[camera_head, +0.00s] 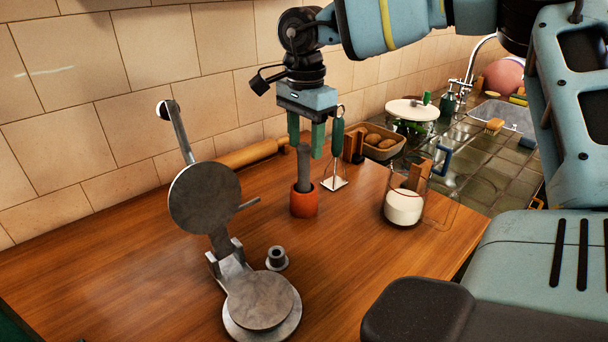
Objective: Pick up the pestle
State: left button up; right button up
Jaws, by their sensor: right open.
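The pestle (304,168) is a grey cylinder. It stands upright in a small orange-red mortar (303,203) on the wooden counter. My right gripper (306,146) points down right above it, with its two green fingers apart. The pestle's top end lies between or just below the fingertips; I cannot tell whether either finger touches it. The pestle's lower end is hidden inside the mortar. My left gripper is not in view.
A metal tortilla press (206,197) stands open at the left, beside a small grey spool-shaped piece (277,258). A green-handled utensil (337,140) stands close behind the mortar. A glass jug with white contents (403,206) is to the right. A rolling pin (247,154) lies by the wall.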

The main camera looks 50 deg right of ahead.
jog(key=f, duration=0.4)
jog(key=shift+w+f, duration=0.1)
jog(key=shift+w, duration=0.15)
grip_shut()
notch_tip(320, 180, up, 10)
jog(key=shift+r, duration=0.1)
dwell(0.5)
